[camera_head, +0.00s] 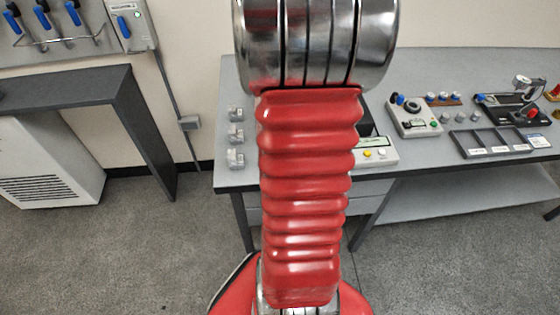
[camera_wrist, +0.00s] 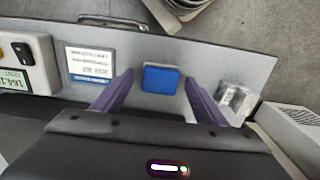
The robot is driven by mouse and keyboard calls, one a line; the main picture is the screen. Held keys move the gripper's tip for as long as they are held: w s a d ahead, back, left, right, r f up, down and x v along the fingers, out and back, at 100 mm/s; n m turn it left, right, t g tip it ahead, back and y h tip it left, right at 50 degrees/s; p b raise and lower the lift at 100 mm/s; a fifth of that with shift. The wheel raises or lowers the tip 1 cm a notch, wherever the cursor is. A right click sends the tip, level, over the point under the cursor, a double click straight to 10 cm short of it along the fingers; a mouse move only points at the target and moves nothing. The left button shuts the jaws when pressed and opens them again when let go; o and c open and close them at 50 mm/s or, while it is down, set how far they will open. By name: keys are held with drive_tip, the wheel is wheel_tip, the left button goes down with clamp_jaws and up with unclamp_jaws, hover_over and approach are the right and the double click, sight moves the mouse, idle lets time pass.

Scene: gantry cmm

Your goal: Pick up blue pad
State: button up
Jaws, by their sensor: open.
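The blue pad (camera_wrist: 160,79) is a small blue block with rounded corners, lying on the grey table top in the wrist view. My gripper (camera_wrist: 158,82) is open, with its two purple fingers reaching toward the table, one on each side of the pad in the picture. A gap shows between the pad and each finger. The height of the fingertips above the table is hard to tell. The head view does not show the pad or my gripper; my red arm fills its middle.
In the wrist view, a label card (camera_wrist: 91,65) and an instrument box (camera_wrist: 28,62) are left of the pad, and a clear block (camera_wrist: 236,98) is right. In the head view, the grey table (camera_head: 420,74) carries a control box (camera_head: 412,115) and a sectioned tray (camera_head: 490,141).

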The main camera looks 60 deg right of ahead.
drive_tip(key=shift+c, duration=0.3)
drive_tip(key=c, duration=1.1)
